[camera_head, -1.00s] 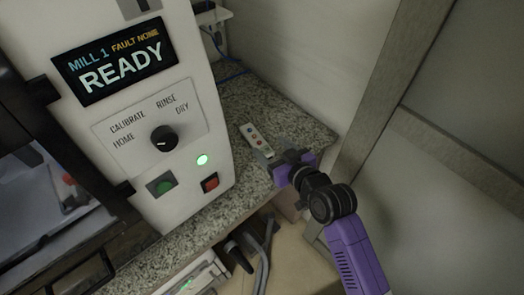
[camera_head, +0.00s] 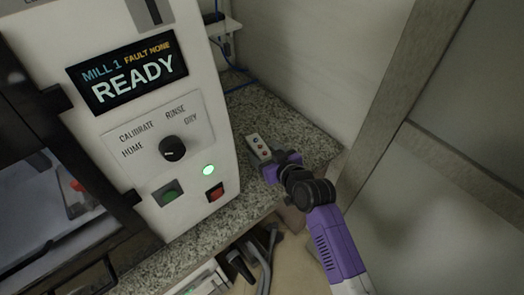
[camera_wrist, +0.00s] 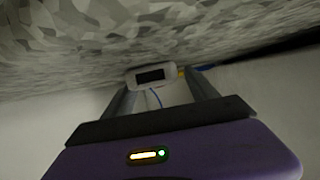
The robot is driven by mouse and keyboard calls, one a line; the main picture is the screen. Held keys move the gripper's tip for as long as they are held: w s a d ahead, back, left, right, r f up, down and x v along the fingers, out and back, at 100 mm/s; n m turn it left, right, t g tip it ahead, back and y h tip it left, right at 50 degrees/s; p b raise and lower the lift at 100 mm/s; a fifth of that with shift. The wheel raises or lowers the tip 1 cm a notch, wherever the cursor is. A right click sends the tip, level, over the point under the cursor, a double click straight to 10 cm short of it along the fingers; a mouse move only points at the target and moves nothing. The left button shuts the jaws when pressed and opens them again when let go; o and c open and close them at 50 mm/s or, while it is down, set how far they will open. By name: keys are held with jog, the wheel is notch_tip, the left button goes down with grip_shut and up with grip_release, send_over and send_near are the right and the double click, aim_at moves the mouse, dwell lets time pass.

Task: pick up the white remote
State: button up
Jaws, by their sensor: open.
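The white remote (camera_head: 257,146) lies on the speckled grey counter, to the right of the mill, with its coloured buttons facing up. My purple gripper (camera_head: 267,163) is low over the counter at the remote's near end, partly covering it. In the wrist view, my gripper (camera_wrist: 161,83) is open. A white rounded end with a dark rectangle, apparently the remote (camera_wrist: 152,77), shows between the fingertips. I cannot tell whether the fingers touch it.
The white mill (camera_head: 165,125) with its READY screen stands close on the left. A wall rises behind the counter (camera_head: 285,125), and a framed panel (camera_head: 400,80) stands on the right. A blue cable (camera_head: 238,87) lies at the back. Grey hoses (camera_head: 262,262) hang below the counter edge.

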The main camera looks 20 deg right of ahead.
jog(key=c, duration=1.4)
grip_shut()
jog(key=shift+r, duration=0.15)
